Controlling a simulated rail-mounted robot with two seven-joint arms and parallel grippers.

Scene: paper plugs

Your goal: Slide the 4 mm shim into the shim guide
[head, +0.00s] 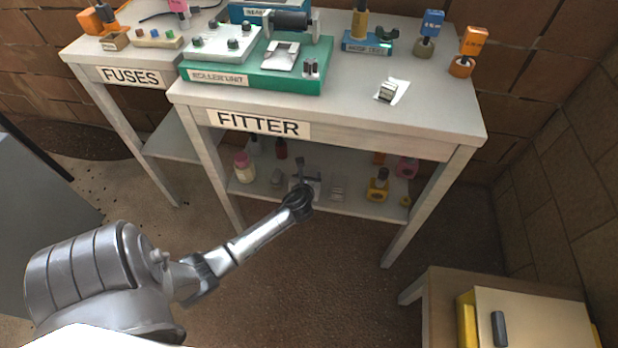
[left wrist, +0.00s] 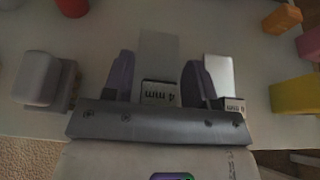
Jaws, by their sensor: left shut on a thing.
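The 4 mm shim (left wrist: 158,55) is a thin pale plate with a black-edged "4 mm" label, between the purple fingers of my left gripper (left wrist: 157,78) in the left wrist view. The left gripper is shut on it. In the head view my left gripper (head: 304,182) is at the lower shelf under the "FITTER" top; the shim cannot be made out there. A second shim labelled "6 mm" (left wrist: 220,75) lies just right of the fingers. No label marks the shim guide, so I cannot tell which part it is. My right gripper is not in view.
The lower shelf (head: 355,205) holds a grey block (left wrist: 40,80), a yellow object (head: 377,186) and bottles close by. The table top (head: 345,110) overhangs it. On top stand a green "ROLLER UNIT" (head: 250,80) and a small metal piece (head: 387,92).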

